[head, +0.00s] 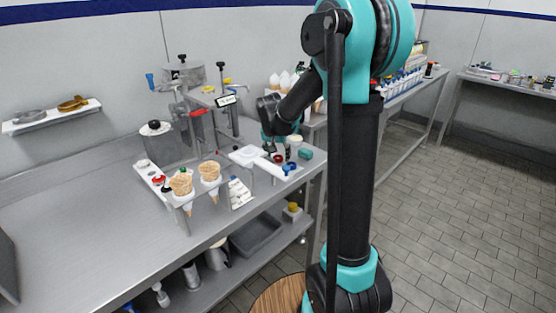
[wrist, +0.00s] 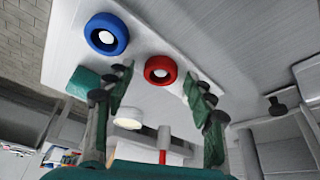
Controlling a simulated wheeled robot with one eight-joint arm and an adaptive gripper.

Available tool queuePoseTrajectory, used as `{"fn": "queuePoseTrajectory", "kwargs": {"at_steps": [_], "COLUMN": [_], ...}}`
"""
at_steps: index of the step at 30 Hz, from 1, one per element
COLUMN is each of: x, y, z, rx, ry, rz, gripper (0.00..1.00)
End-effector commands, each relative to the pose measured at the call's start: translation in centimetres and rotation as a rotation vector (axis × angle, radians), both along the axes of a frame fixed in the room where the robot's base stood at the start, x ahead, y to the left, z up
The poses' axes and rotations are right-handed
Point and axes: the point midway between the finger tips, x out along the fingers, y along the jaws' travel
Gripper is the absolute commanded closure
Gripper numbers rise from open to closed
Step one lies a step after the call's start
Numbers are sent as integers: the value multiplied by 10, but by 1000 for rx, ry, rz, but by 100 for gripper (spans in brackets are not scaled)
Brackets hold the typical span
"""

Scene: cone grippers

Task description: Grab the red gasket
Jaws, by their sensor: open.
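The red gasket (wrist: 151,74) is a thick ring lying on a white board (wrist: 150,40) in the wrist view. In the head view the red gasket (head: 278,158) is small and partly covered by my gripper (head: 277,151). In the wrist view my gripper (wrist: 158,73) is open, with its two green fingers on either side of the red gasket. Nothing is held, and I cannot tell whether the fingertips touch the ring or the board. A blue gasket (wrist: 93,38) lies beside it on the board, outside the fingers, and also shows in the head view (head: 290,168).
A teal block (head: 305,154) sits near the counter's right edge. A cone holder with waffle cones (head: 181,184) stands to the left, near a steel machine (head: 183,90). A small white box (head: 243,155) lies next to the board. The counter's left part (head: 80,220) is clear.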

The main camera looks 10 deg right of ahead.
Motion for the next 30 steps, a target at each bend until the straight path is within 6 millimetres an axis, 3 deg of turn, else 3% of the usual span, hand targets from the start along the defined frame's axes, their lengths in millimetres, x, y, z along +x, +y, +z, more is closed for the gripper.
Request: {"fn": "queuePoseTrajectory", "kwargs": {"at_steps": [2, 11, 23, 30], "x": [0, 0, 0, 0], "y": [0, 0, 0, 0], "z": [0, 0, 3, 27], "rx": [0, 0, 0, 0], "ry": [0, 0, 0, 0], "rz": [0, 0, 0, 0], "gripper": [45, 81, 82, 82]}}
